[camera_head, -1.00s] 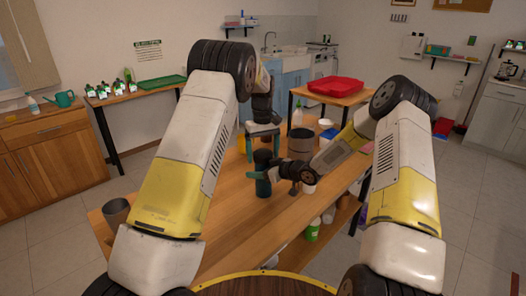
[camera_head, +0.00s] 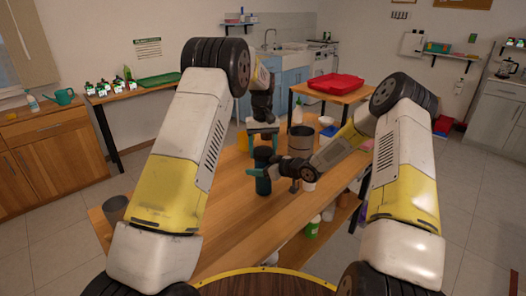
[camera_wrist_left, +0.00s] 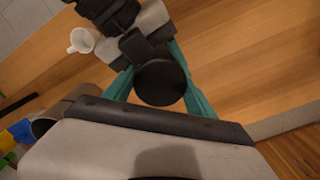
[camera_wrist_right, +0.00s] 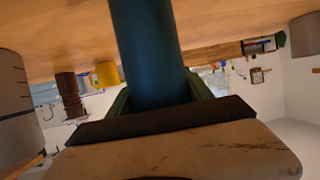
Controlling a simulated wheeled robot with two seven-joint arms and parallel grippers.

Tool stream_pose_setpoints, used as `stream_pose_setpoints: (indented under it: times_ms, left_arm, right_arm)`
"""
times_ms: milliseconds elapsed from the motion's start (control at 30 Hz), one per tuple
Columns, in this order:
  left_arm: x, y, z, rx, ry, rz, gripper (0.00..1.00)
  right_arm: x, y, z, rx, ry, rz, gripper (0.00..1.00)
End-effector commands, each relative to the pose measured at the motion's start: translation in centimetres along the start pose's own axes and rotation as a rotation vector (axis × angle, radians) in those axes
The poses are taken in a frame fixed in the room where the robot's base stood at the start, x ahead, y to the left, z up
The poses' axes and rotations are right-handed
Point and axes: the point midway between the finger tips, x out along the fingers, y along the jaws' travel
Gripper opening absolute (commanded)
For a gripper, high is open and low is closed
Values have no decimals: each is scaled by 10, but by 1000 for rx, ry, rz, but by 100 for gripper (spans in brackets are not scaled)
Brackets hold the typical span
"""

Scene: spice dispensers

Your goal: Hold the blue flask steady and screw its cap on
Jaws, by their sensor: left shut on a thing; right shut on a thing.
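The blue flask (camera_head: 263,184) stands upright over the wooden table, with a dark cap (camera_head: 263,154) at its top. My right gripper (camera_head: 260,172) is shut on the flask's body from the right. In the right wrist view the blue body (camera_wrist_right: 152,50) fills the space between the green fingers. My left gripper (camera_head: 263,142) comes down from above. In the left wrist view its teal fingers are shut on the round black cap (camera_wrist_left: 161,83), one on each side. The joint between cap and flask is too small to judge.
A grey metal canister (camera_head: 300,141) stands behind my right gripper, with a white bottle (camera_head: 297,112) further back. A brown cup (camera_head: 115,208) is at the table's left end. A white mug (camera_wrist_left: 83,40) shows in the left wrist view.

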Motion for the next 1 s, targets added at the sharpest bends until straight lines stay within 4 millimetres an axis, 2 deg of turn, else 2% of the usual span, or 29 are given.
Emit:
stream_pose_setpoints:
  times_ms: [33, 100, 133, 467, 567, 800, 1000]
  left_arm:
    - [0, 0, 0, 0, 0, 0, 71]
    - [0, 0, 0, -1, 0, 0, 84]
    - [0, 0, 0, -1, 0, 0, 86]
    - [-2, 0, 0, -2, 1, 0, 86]
    - [-9, 0, 0, -2, 2, 1, 86]
    - [-40, 0, 0, -2, 2, 1, 86]
    - [-45, 0, 0, -2, 0, 0, 86]
  right_arm:
    - [0, 0, 1, 0, -2, 0, 0]
    - [0, 0, 1, 0, -2, 0, 0]
    - [0, 0, 1, 1, -2, 0, 0]
    - [0, 0, 1, 1, -2, 0, 0]
    - [0, 0, 1, 1, -2, 0, 0]
    - [0, 0, 1, 1, -2, 0, 0]
    - [0, 0, 1, 1, -2, 0, 0]
